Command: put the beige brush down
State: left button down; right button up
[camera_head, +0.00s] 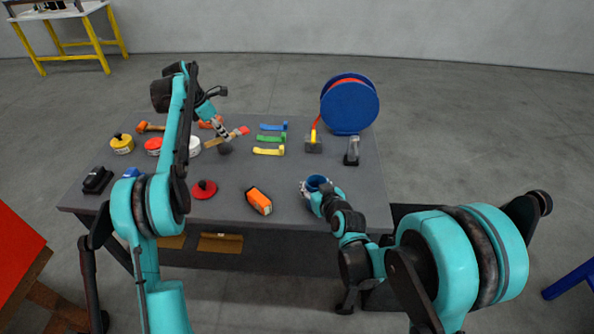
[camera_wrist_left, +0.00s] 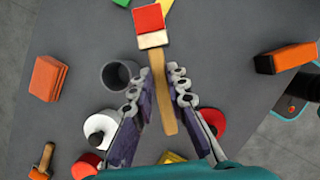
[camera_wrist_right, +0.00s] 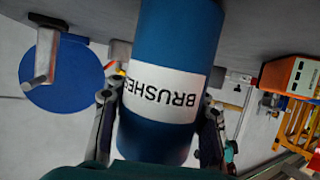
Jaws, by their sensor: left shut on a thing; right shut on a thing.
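The beige brush has a wooden handle (camera_wrist_left: 158,75) and a red tip (camera_wrist_left: 149,18); in the head view its red tip (camera_head: 243,130) is over the back middle of the table. My left gripper (camera_head: 222,131) is shut on the handle, with its fingers on both sides of it in the left wrist view (camera_wrist_left: 163,95). I cannot tell how far the brush is above the tabletop. My right gripper (camera_wrist_right: 160,110) is shut on a blue cup (camera_wrist_right: 172,45) labelled BRUSHES. The cup (camera_head: 316,182) is at the table's front right in the head view.
A dark grey cup (camera_wrist_left: 119,74) stands just left of the brush in the left wrist view. Blue, green and yellow tools (camera_head: 271,139) lie right of the brush. A blue reel (camera_head: 350,106) stands behind. An orange block (camera_head: 259,201) and red lid (camera_head: 204,189) lie in front.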

pick_arm(q)
jog(key=d+r+m+g+y, duration=0.1)
jog(key=d+r+m+g, duration=0.1)
jog(key=d+m, duration=0.25)
pick_arm(e)
jog(key=shift+w, duration=0.1)
pick_arm(q)
notch_tip(320, 180, up, 8)
jog(key=m+t+h, duration=0.7)
jog(key=m+t, duration=0.2)
jog(key=m, duration=2.1)
send_over(311, 179)
jog(key=s, duration=0.3)
jog(key=shift+m, duration=0.25)
jog(key=f, duration=1)
jog(key=shift+s+f, duration=0.15)
jog(key=shift+s, duration=0.2)
